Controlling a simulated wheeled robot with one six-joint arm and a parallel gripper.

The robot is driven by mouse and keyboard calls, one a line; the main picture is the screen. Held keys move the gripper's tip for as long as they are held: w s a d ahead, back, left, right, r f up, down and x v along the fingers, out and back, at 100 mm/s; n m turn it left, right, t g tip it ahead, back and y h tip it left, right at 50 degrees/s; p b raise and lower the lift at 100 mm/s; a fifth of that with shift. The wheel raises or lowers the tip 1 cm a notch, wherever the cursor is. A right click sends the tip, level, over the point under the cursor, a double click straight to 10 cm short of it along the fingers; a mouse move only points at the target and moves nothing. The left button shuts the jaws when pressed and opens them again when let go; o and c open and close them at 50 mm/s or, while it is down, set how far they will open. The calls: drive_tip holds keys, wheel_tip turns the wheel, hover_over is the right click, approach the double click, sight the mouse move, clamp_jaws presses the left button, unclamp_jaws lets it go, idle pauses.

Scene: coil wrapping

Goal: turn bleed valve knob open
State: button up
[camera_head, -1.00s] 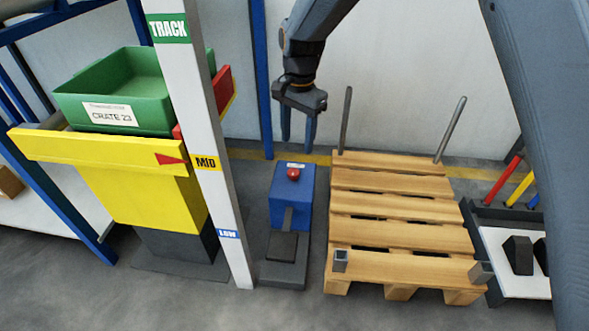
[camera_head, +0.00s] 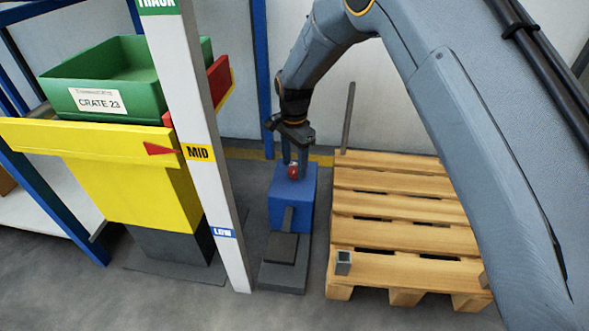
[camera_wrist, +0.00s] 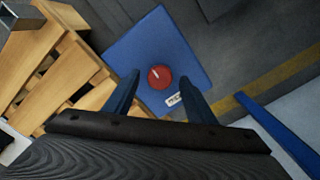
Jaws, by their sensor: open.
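The bleed valve knob (camera_head: 293,171) is a small red round knob on top of a blue box (camera_head: 291,205) between the white post and the pallet. In the wrist view the red knob (camera_wrist: 160,77) carries a pale mark, and a small white label lies beside it on the blue top (camera_wrist: 150,45). My gripper (camera_head: 294,172) points down over the box with its fingers at the knob. In the wrist view my gripper (camera_wrist: 160,88) is open, one finger to each side of the knob. I cannot tell whether the fingers touch the knob or the box top.
A white post (camera_head: 200,150) with MID and LOW marks stands close on the left. A yellow lift (camera_head: 130,190) carries a green crate (camera_head: 60,85). A wooden pallet (camera_head: 390,237) with a metal stake (camera_head: 347,115) stands to the right. A grey pedal (camera_head: 284,248) fronts the blue box.

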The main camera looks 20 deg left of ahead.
drive_tip(key=shift+f, duration=0.55)
drive_tip(key=c, duration=1)
drive_tip(key=shift+c, duration=0.2)
